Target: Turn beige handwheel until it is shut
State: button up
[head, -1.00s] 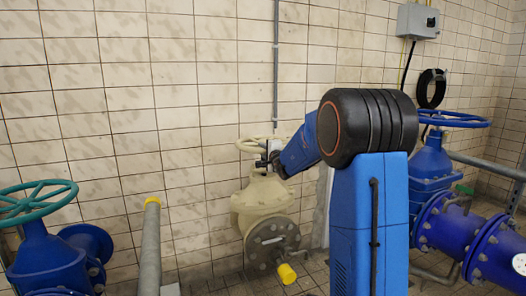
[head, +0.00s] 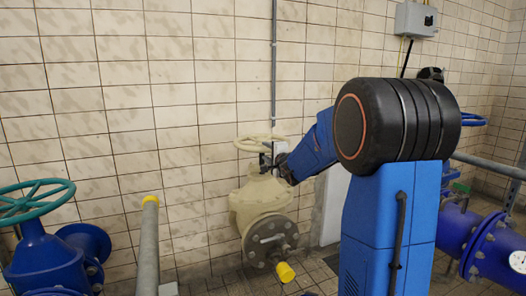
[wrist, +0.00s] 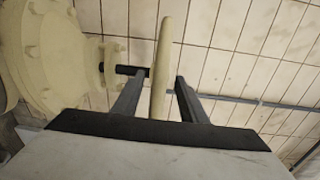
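The beige handwheel (head: 262,143) sits on top of the beige valve (head: 262,205) against the tiled wall. In the head view, my gripper (head: 268,160) is at the wheel's near side, partly hidden by my arm. In the wrist view, the wheel's rim (wrist: 165,58) runs between the two fingers of my gripper (wrist: 162,82). The fingers stand apart, one on each side of the rim, with a narrow gap seen on both sides. A dark stem (wrist: 128,70) shows to the left of the rim, by the valve body (wrist: 45,55).
A blue valve with a green handwheel (head: 35,200) stands at the left. A grey post with a yellow cap (head: 149,235) stands between it and the beige valve. Blue pipework (head: 475,240) is at the right. A grey box (head: 415,20) hangs on the wall.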

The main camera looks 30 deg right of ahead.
jog(key=s+a, duration=0.1)
jog(key=s, duration=0.9)
jog(key=shift+r, duration=0.25)
jog(key=shift+s, duration=0.1)
